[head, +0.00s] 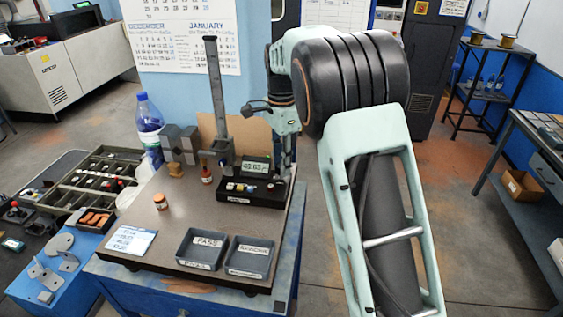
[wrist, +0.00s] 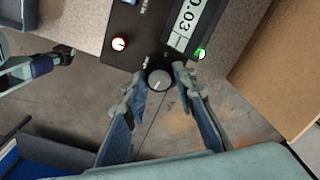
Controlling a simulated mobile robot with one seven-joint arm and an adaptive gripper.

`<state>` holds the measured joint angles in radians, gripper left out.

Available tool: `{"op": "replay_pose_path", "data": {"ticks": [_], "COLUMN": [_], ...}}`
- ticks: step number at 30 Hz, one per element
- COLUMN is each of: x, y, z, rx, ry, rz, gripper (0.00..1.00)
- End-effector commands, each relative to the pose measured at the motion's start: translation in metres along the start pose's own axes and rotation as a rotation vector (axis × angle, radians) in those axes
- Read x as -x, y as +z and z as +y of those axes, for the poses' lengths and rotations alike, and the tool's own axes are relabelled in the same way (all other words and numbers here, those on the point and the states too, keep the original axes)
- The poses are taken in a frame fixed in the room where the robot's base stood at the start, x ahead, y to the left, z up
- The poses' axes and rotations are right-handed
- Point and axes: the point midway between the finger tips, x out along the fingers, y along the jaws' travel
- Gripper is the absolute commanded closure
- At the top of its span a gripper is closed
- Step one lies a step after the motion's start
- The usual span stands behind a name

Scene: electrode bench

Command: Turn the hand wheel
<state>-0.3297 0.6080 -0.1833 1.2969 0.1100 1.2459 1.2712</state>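The hand wheel (wrist: 158,80) is a round black knob with a white mark on its face, at the edge of a black instrument box, in the wrist view. My gripper (wrist: 161,75) is open, with one fingertip on each side of the wheel. Small gaps seem to show between fingers and wheel, though I cannot tell whether either finger touches it. In the head view the black box (head: 236,190) with its lit display (head: 255,168) stands on the bench plate; the wheel is not clearly visible there, near my wrist.
A red-ringed knob (wrist: 119,43) and a green-lit button (wrist: 201,53) sit close to the wheel. A grey post (head: 214,90) rises behind the box. Two labelled trays (head: 203,265) lie on the plate (head: 150,225) at the front. A cardboard panel (wrist: 280,80) is at right.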

Motion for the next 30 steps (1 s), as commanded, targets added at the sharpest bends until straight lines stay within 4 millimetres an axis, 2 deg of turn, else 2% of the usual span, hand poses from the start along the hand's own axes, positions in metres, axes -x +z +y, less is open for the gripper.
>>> {"op": "replay_pose_path", "data": {"ticks": [1,4,12,16,20,24,30], "x": [0.002,0.001,0.001,0.009,0.031,0.064,0.101], "y": [-0.001,-0.001,0.0,0.0,-0.001,-0.001,-0.001], "z": [-0.001,-0.001,0.0,-0.001,-0.001,-0.001,-0.001], "rx": [0.0,0.0,0.0,0.001,0.001,0.001,0.0], "ry": [-0.004,-0.003,-0.001,-0.002,-0.004,-0.005,-0.005], "rz": [0.001,0.001,0.0,0.0,0.001,0.002,0.002], "gripper": [0.69,0.58,0.58,0.58,0.58,0.58,0.58]}}
